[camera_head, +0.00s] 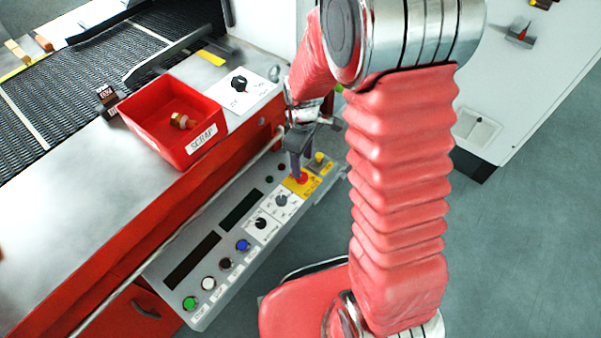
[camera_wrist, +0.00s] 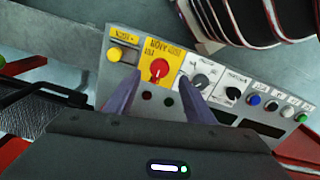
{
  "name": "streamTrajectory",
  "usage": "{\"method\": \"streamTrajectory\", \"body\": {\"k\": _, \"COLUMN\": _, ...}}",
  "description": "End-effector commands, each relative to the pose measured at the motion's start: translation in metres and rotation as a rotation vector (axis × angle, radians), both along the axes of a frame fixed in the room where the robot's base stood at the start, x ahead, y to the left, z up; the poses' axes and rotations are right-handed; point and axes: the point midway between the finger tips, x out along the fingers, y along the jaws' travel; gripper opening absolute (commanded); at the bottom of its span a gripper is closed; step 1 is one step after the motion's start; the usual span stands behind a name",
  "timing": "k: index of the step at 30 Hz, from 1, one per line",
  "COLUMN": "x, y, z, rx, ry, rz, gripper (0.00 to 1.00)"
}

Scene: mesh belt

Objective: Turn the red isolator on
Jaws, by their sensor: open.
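The red isolator (camera_head: 301,178) is a round red knob on a yellow plate near the far right end of the grey control panel (camera_head: 213,275). In the wrist view the red knob (camera_wrist: 159,68) appears upside down with its label, and its pointer looks roughly upright. My gripper (camera_head: 297,166) is over the knob from above. I cannot tell whether the fingertips touch the plate.
A yellow button (camera_wrist: 115,54) sits beside the knob, and a grey selector (camera_wrist: 201,81) on the other side. Several coloured buttons line the panel, including a green one (camera_head: 190,303). A red scrap bin (camera_head: 146,128) and a black rotary switch (camera_head: 239,84) stand on the machine top.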

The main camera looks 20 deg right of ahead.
Motion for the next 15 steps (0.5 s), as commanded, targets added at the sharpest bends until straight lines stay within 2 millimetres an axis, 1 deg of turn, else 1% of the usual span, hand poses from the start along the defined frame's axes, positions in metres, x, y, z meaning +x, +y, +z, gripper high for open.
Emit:
{"method": "streamTrajectory", "body": {"k": 1, "x": -0.001, "y": 0.000, "z": -0.008, "rx": 0.001, "ry": 0.004, "rz": 0.000, "gripper": 0.49}}
{"method": "streamTrajectory", "body": {"k": 9, "x": -0.001, "y": 0.000, "z": -0.044, "rx": 0.000, "ry": 0.003, "rz": 0.000, "gripper": 0.49}}
{"method": "streamTrajectory", "body": {"k": 15, "x": -0.001, "y": 0.000, "z": -0.062, "rx": 0.000, "ry": 0.001, "rz": 0.001, "gripper": 0.49}}
